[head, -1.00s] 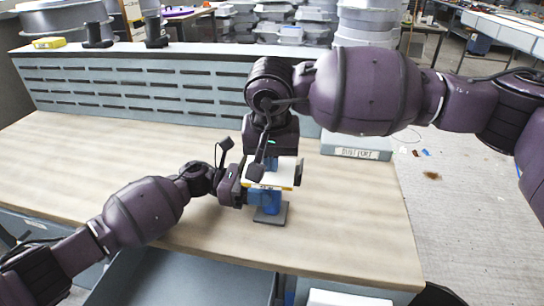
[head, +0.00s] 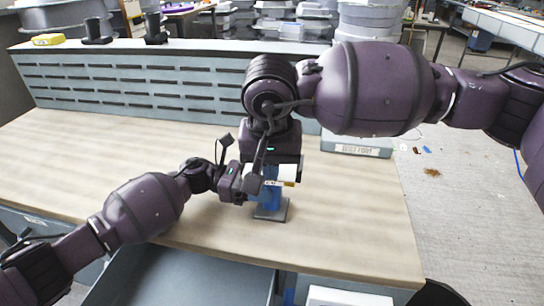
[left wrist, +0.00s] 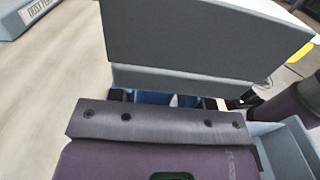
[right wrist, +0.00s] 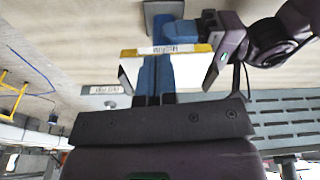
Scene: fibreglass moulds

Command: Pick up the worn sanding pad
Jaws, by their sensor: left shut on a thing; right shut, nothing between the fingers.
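A white block with a yellow, labelled edge (head: 288,173) is above the bench, partly hidden by my right gripper; its label is too small to read. My left gripper (head: 256,188) is shut on it from the left. In the left wrist view its grey side (left wrist: 190,45) fills the upper middle. My right gripper (head: 272,172) points down at the block; its blue fingers (right wrist: 156,80) are shut and empty against the white face in the right wrist view. I cannot tell whether they touch it, or whether this is the worn sanding pad.
A blue upright piece (head: 268,201) stands below the block on a square grey plate (head: 280,213). A labelled grey box (head: 357,147) is at the back right of the bench. A slotted grey panel (head: 140,90) closes the back. The bench's left side is clear.

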